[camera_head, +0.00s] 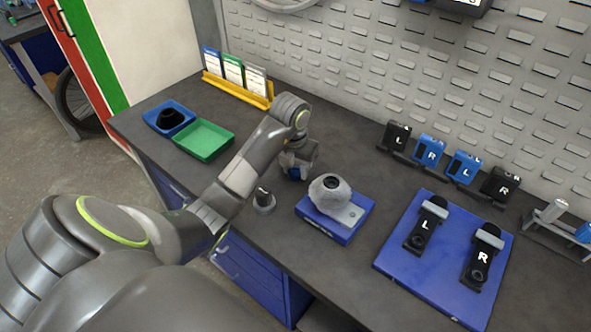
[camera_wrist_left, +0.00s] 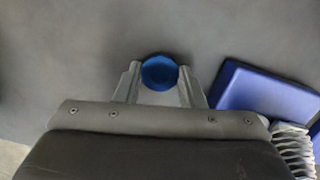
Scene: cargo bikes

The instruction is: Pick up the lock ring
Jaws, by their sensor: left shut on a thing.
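My left gripper (camera_head: 294,172) is low over the grey worktop, left of the blue block that carries a grey rounded unit. In the left wrist view its two fingers (camera_wrist_left: 160,78) are shut on a round blue part, taken to be the lock ring (camera_wrist_left: 159,72). It shows as a blue disc between the fingertips. In the head view the gripper and wrist largely hide this part. I cannot tell whether it touches the worktop. My right gripper is not in view.
The blue block (camera_head: 311,213) with the grey unit (camera_head: 330,188) is close to the right. A small grey knob-like part (camera_head: 263,202) stands nearby. A green tray (camera_head: 204,140), a blue tray (camera_head: 159,124) and a blue mat (camera_head: 440,285) lie on the worktop.

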